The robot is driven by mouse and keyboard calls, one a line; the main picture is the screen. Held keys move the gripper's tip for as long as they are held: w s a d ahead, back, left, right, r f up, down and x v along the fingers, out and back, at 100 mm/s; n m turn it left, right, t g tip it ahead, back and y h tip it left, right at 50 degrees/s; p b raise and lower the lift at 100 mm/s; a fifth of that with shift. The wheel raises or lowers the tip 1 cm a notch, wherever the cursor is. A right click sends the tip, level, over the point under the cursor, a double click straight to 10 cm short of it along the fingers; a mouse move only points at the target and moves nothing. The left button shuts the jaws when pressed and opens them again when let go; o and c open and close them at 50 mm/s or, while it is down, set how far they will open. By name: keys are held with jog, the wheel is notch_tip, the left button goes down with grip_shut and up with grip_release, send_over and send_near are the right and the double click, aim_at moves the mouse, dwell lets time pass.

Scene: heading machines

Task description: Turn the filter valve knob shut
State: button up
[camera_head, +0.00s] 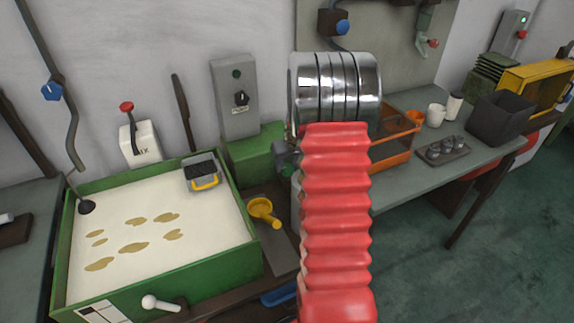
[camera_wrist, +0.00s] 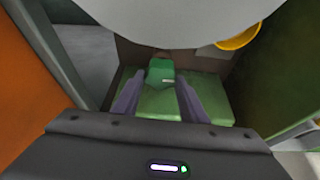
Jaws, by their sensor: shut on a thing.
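A small green block-like piece (camera_wrist: 160,72) with a pale mark sits between the tips of my gripper (camera_wrist: 160,80) in the wrist view. The two dark purple fingers close in on it from both sides. It is where the filter valve knob would be gripped, but its shape and turn angle are hard to read. A green block (camera_wrist: 210,95) lies under the fingers and also shows in the head view (camera_head: 255,150).
A yellow scoop (camera_head: 262,210) lies beside the green-walled tray (camera_head: 190,283). A grey switch box (camera_head: 238,75) is on the wall. An orange crate (camera_head: 390,155) stands on the bench right of my arm. A large pale rounded surface (camera_wrist: 170,18) fills the wrist view's top.

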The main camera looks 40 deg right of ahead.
jog(key=shift+a+m, duration=0.1)
jog(key=shift+m, duration=0.7)
jog(key=shift+m+g+h, duration=0.5)
jog(key=shift+m+h, duration=0.2)
jog(key=shift+m, duration=0.7)
jog(key=shift+o, duration=0.2)
jog(key=shift+w+m+g+h, duration=0.1)
jog(key=shift+m+g+h, duration=0.2)
jog(key=shift+m, duration=0.8)
jog(key=shift+w+m+g+h, duration=0.1)
jog(key=shift+m+g+h, duration=0.15)
jog(key=shift+m, duration=0.85)
jog(key=m+g, duration=0.1)
jog(key=m, duration=0.3)
jog(key=shift+a+g, duration=0.1)
jog(key=shift+g, duration=0.25)
jog(key=m+g, duration=0.1)
jog(key=m, duration=0.4)
jog(key=shift+g, duration=0.4)
jog(key=shift+c, duration=0.2)
jog(key=o, duration=1.1)
